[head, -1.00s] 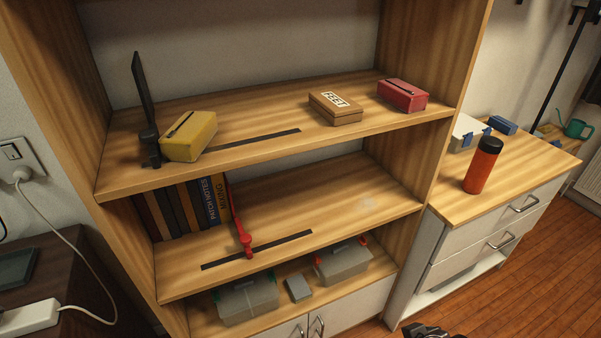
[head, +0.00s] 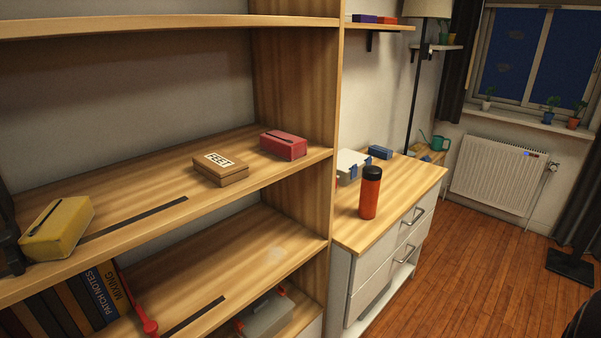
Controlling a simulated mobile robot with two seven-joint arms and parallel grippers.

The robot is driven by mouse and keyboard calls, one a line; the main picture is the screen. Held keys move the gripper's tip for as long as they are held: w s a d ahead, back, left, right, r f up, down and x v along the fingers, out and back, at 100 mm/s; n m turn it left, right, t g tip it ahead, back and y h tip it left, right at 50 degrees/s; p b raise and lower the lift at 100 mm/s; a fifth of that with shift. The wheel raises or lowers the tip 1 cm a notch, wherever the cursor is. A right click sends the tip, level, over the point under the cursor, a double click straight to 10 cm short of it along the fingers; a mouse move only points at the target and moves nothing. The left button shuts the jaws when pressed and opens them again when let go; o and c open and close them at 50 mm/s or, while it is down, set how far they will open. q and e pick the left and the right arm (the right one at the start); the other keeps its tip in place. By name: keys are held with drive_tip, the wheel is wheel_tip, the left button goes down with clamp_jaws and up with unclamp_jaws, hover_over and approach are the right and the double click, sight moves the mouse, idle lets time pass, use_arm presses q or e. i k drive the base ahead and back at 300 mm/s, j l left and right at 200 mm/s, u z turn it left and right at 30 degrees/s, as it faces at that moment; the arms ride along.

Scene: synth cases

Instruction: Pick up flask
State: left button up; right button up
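An orange-red flask (head: 370,195) with a black lid stands upright on the wooden top of a white drawer cabinet (head: 405,205), right of the shelf unit. Nothing touches it.
A shelf unit (head: 297,90) stands at the left, holding a red case (head: 284,146), a brown box (head: 220,172) and a yellow case (head: 58,228). A clear container (head: 351,163) and a blue box (head: 380,152) sit behind the flask.

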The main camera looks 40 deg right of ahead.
sight(369, 193)
drive_tip(key=z, duration=1.65)
drive_tip(key=i+l+u, duration=0.1)
drive_tip(key=u, duration=0.35)
drive_tip(key=i+l+u, duration=0.1)
drive_tip(key=u, duration=0.3)
drive_tip(key=l+u, duration=0.2)
drive_tip(key=u, duration=0.25)
drive_tip(key=l+u, duration=0.25)
drive_tip(key=l, duration=0.15)
drive_tip(key=i+l+u, duration=0.1)
drive_tip(key=l+u, duration=0.15)
drive_tip(key=l, duration=0.2)
drive_tip(key=l+u, duration=0.2)
drive_tip(key=l, duration=1.35)
drive_tip(key=k+l, duration=0.1)
drive_tip(key=l, duration=0.6)
